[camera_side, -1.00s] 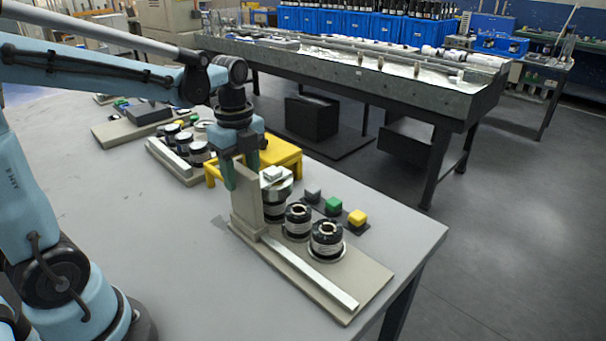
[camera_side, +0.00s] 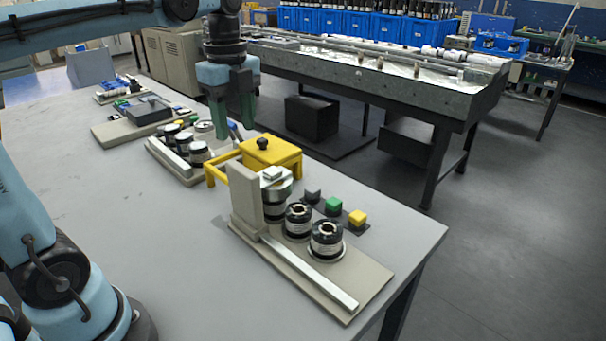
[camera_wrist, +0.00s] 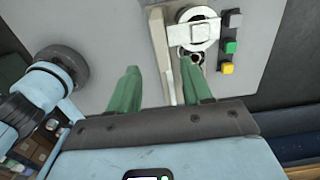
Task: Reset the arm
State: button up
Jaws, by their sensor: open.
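My gripper (camera_side: 234,130) has two green fingers, spread apart with nothing between them. It hangs above the table, behind and left of the yellow cover with a black knob (camera_side: 270,152) in the side view. In the wrist view my gripper (camera_wrist: 160,88) also shows open and empty. The front station, a beige base with an upright plate (camera_side: 246,197), stands at the table's near right part. It holds a silver-topped roll (camera_side: 277,184) and two black-rimmed rolls (camera_side: 298,221) (camera_side: 327,240). The silver-topped roll also shows in the wrist view (camera_wrist: 197,30).
Grey, green (camera_side: 333,205) and yellow (camera_side: 357,217) buttons sit right of the rolls. Further stations with rolls (camera_side: 190,150) and a dark block (camera_side: 148,110) stand farther back on the table. The table's left middle (camera_side: 120,210) is clear. A long workbench (camera_side: 400,90) stands behind.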

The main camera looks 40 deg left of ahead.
aim_at(242, 169)
notch_tip(242, 169, down, 12)
jog(key=shift+d+f, duration=0.1)
dwell(0.9)
dwell(0.3)
notch_tip(242, 169, up, 12)
jog(key=shift+f, duration=0.1)
jog(key=f, duration=1.2)
jog(key=shift+d, duration=0.25)
jog(key=d, duration=0.8)
notch_tip(242, 169, up, 12)
jog(key=w+f, duration=0.6)
jog(key=f, duration=0.1)
jog(key=shift+f, duration=0.35)
